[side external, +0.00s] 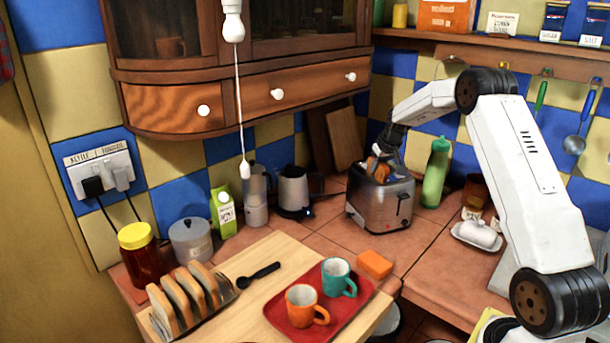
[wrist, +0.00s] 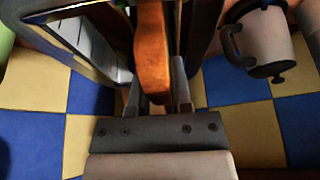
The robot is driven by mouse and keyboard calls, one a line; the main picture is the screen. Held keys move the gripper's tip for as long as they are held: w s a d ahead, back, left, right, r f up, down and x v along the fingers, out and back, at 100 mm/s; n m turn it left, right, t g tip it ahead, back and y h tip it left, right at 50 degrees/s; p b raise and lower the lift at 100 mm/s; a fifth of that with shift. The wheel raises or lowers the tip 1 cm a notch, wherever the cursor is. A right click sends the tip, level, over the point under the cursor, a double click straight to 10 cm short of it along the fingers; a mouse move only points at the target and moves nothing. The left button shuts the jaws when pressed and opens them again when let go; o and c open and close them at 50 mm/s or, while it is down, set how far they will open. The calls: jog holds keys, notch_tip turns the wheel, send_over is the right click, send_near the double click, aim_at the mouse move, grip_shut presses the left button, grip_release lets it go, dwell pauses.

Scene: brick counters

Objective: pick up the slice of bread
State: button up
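The browned slice of bread (wrist: 153,55) shows edge-on in the wrist view, between the two fingers of my gripper (wrist: 158,95). The left finger lies close against it. A narrow dark strip lies between it and the right finger, so I cannot tell whether both fingers touch it. In the side view my gripper (side external: 384,152) points down at the top of the silver toaster (side external: 377,207). A bit of the toasted slice (side external: 377,168) shows there, just above the slot. Its lower part is hidden.
A green bottle (side external: 436,172) stands right of the toaster, and a kettle (side external: 294,190) stands left. In front, a wooden board (side external: 262,262) carries a toast rack (side external: 195,297) with several slices and a red tray (side external: 355,305) with two mugs. An orange block (side external: 375,264) lies nearby.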

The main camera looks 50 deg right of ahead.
grip_shut()
jog(key=shift+r, duration=0.15)
notch_tip(320, 180, up, 10)
jog(key=shift+f, duration=0.1)
dwell(0.4)
dwell(0.5)
